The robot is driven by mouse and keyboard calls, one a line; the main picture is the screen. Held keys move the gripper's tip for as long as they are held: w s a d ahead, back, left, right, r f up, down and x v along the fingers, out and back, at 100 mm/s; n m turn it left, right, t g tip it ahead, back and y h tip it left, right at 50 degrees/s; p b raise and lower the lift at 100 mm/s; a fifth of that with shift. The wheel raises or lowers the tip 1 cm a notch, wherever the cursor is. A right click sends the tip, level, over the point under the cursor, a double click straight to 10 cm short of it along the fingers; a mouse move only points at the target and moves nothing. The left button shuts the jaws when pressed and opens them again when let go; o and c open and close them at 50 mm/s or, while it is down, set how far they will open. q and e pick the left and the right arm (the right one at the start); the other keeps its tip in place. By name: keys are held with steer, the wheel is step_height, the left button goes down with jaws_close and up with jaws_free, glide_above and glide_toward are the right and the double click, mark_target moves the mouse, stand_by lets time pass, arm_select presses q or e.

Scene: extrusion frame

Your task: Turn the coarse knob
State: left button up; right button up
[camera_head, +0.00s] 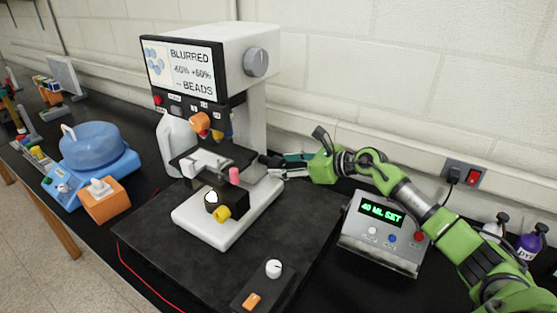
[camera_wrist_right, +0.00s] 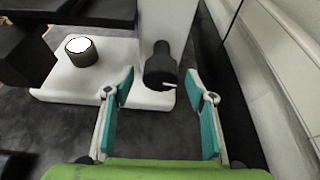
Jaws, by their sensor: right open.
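My right gripper (camera_head: 268,166) is at the microscope's right side. In the wrist view its teal-padded fingers (camera_wrist_right: 160,84) are open, with the knob between and just ahead of the tips; no clear contact shows. My left gripper is not in view.
A grey knob (camera_head: 256,62) sits high on the microscope head. A "40 ML SET" box (camera_head: 380,250) stands below my right arm. A small dark box with a white knob (camera_head: 273,268) is in front. A wall runs close behind; a blue device (camera_head: 95,150) stands left.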

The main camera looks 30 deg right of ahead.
steer(key=shift+x, duration=1.25)
steer(key=c, duration=1.1)
